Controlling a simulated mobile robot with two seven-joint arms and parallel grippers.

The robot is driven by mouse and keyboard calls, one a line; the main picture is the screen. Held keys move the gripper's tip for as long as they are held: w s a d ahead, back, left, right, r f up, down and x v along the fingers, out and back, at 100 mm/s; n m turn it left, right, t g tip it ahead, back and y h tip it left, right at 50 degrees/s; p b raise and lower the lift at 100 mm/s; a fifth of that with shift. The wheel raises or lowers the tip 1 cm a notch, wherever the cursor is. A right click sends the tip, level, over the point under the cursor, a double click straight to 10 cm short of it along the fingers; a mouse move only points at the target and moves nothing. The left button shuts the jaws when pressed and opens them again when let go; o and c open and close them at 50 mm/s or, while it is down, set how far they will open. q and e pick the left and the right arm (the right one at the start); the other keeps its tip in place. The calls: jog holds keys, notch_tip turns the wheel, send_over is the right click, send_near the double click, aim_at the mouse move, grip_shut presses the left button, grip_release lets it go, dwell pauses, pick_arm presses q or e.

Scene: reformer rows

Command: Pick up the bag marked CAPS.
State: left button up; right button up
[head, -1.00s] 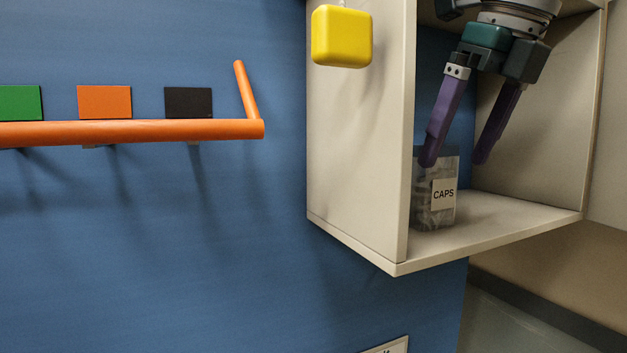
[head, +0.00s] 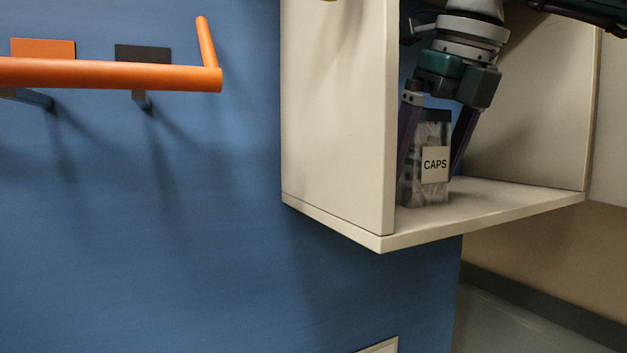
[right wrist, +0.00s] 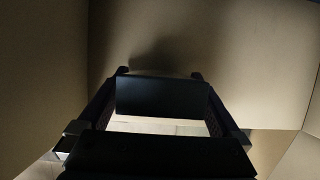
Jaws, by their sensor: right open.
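The bag marked CAPS (head: 434,164) stands upright on the floor of the open cream cubby. It is clear with grey contents, a dark top and a white label facing me. My right gripper (head: 429,177) reaches down from above, its purple fingers on either side of the bag, open. In the right wrist view, a dark flat shape (right wrist: 162,97), which looks like the bag's top, lies between the two fingers. Whether either finger touches the bag I cannot tell. My left gripper is not in view.
The cubby's left wall (head: 340,120) and right wall (head: 535,110) stand close around my right arm. Its floor (head: 490,205) is bare right of the bag. An orange rail (head: 110,74) with coloured cards runs along the blue wall at left.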

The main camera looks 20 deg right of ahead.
jog(key=shift+r, duration=0.1)
jog(key=c, duration=1.4)
